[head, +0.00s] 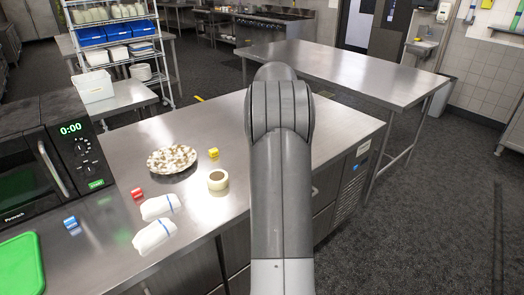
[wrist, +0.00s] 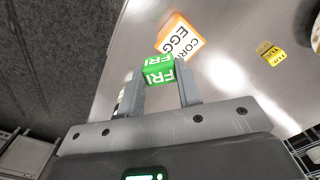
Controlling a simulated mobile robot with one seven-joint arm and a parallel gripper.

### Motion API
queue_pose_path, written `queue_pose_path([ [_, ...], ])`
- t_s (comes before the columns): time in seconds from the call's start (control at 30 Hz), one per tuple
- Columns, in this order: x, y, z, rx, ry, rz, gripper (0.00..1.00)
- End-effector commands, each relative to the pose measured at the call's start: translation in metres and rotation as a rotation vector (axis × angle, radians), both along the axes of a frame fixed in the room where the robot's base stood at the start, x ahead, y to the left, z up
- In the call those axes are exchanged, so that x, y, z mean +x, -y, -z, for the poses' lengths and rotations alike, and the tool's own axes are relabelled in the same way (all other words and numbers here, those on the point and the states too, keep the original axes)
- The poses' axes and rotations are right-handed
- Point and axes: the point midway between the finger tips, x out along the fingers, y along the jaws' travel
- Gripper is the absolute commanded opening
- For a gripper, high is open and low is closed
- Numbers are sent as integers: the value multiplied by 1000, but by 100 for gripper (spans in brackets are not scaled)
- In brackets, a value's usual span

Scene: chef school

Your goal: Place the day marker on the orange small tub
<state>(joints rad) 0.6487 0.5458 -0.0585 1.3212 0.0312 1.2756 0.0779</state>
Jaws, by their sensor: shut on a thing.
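In the wrist view my gripper (wrist: 161,84) is shut on a green day marker (wrist: 158,70) lettered FRI, held between the two fingertips. The orange small tub (wrist: 181,38), with a white label reading something like "COR EGG", stands on the steel counter just beyond the marker, slightly to the right. The marker overlaps the tub's near edge in the picture; I cannot tell whether they touch. In the head view my arm hides the gripper, the green marker and the tub.
The steel counter (head: 262,112) also bears a yellow marker (head: 213,153), a red marker (head: 137,193), a blue marker (head: 70,222), a tape roll (head: 217,180), a speckled plate (head: 172,159) and white wrapped packs (head: 154,236). A microwave (head: 40,160) stands at left.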

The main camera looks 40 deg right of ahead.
Motion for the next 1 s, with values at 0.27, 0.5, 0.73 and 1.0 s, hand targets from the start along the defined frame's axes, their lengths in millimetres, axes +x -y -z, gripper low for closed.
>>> queue_pose_path([
  [0.27,30,-14,20,1,1,0,10],
  [0.5,30,-15,46,2,-2,1,10],
  [0.73,30,-14,60,0,0,1,10],
  [1.0,31,-14,63,1,1,0,33],
])
